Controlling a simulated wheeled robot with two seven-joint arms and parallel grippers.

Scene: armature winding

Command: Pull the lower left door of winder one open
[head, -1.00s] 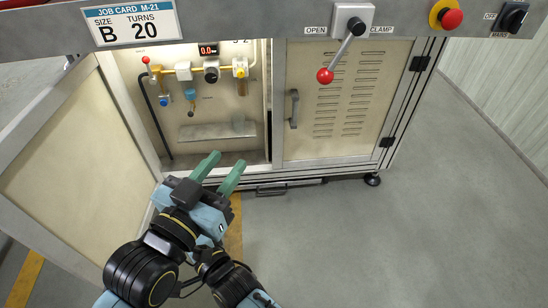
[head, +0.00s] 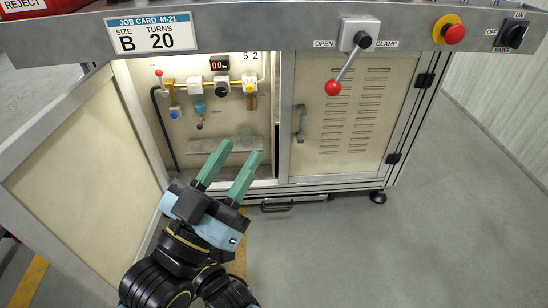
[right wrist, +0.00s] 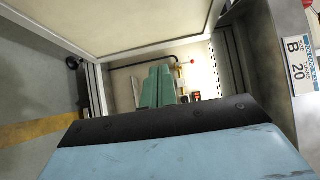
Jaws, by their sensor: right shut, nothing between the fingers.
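The lower left door (head: 85,160) of the winder stands swung wide open at the left of the head view. It also shows at the top of the right wrist view (right wrist: 130,22). The lit compartment (head: 222,135) behind it is exposed. The door's handle is not visible.
The lower right door (head: 350,110) is closed, with a vertical handle (head: 300,123). A clamp lever with a red knob (head: 333,88) hangs above it. Valves and a gauge (head: 220,64) line the compartment. The floor at right (head: 400,250) is clear.

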